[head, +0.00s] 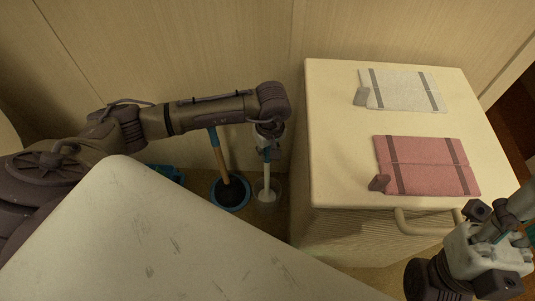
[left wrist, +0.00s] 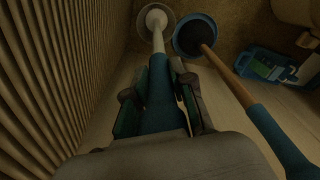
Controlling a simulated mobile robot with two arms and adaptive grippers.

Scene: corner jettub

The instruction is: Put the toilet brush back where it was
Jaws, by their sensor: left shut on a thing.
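My left gripper (head: 267,148) points down in the gap beside the cabinet and is shut on the toilet brush (head: 267,172). The brush's blue handle (left wrist: 160,95) is between the fingers (left wrist: 160,80) in the left wrist view. Its white shaft runs down to a pale head over a clear round holder (head: 276,194), which also shows in the left wrist view (left wrist: 142,24). The head appears within the holder's outline; I cannot tell whether it rests on the bottom. My right gripper (head: 500,225) is at the lower right; its finger opening is unclear.
A plunger (head: 221,160) with a wooden handle stands in a blue-rimmed dish (head: 231,207) close to the holder. A blue item (head: 165,172) lies behind. The cabinet (head: 340,130), bearing folded white (head: 405,90) and pink (head: 425,165) cloths, is close on the right.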

